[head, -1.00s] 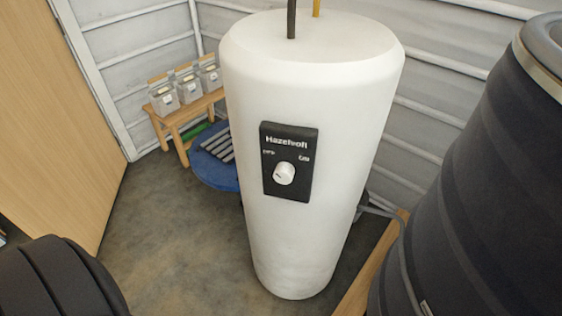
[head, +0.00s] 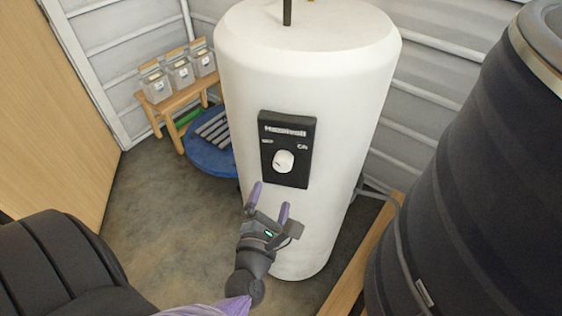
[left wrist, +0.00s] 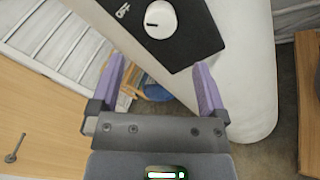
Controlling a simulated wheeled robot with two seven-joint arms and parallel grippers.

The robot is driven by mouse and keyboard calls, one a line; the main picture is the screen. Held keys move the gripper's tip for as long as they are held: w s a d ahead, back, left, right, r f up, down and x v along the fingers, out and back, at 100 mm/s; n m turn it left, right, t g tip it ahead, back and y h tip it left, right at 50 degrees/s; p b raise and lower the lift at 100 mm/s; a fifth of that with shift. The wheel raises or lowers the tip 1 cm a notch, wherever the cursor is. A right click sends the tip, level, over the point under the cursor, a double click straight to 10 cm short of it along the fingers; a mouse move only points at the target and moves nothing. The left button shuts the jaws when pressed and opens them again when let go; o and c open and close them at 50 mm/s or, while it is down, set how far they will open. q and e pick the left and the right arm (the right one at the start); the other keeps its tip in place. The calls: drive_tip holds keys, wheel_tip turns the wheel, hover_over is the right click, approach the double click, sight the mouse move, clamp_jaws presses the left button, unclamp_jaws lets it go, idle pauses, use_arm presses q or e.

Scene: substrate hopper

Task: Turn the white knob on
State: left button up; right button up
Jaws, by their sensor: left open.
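The white knob (head: 283,161) sits on a black panel (head: 301,174) on the front of a white cylindrical tank (head: 335,110). The panel has lettering at its top and a label on each side above the knob. My left gripper (head: 269,197) is open and empty, below the knob and apart from it, with its purple fingers pointing up. In the left wrist view, the knob (left wrist: 160,20) shows beyond the fingertips with a short dark mark on its face. My right gripper is not in view.
A large dark ribbed barrel (head: 460,170) stands at the right, with a wooden beam (head: 362,255) beside it. A small wooden bench (head: 165,108) with clear containers and a blue round object (head: 205,158) are behind left.

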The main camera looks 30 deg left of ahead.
sight(281, 168)
use_arm(q)
drive_tip(key=x, duration=0.9)
drive_tip(key=shift+w+a, duration=0.1)
drive_tip(key=shift+w, duration=0.25)
drive_tip(key=shift+c, duration=0.2)
drive_tip(key=c, duration=1.2)
drive_tip(key=shift+c, duration=0.2)
